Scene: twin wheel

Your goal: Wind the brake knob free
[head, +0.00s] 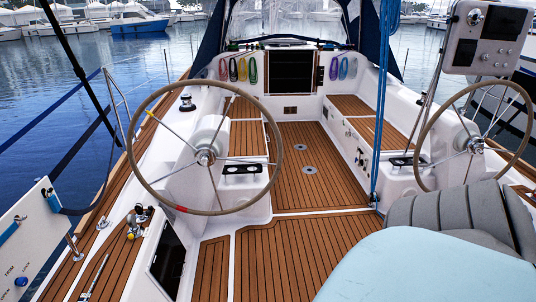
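The left steering wheel (278,125) is a large tan-rimmed ring with thin metal spokes and a red mark low on its rim. A round metal hub (205,157) sits at its centre, in front of a white pedestal. The right steering wheel (419,142) has a similar metal hub (475,146). I cannot tell which small part is the brake knob; it may be at a hub, but it is too small to make out. Neither of my grippers is in view, and nothing is seen touching either wheel.
A white panel (40,245) with a blue knob (21,281) stands at the lower left. Grey cushions (455,212) and a pale blue surface (430,270) fill the lower right. Blue ropes (383,100) hang left of the right wheel. The teak floor (290,255) between the wheels is clear.

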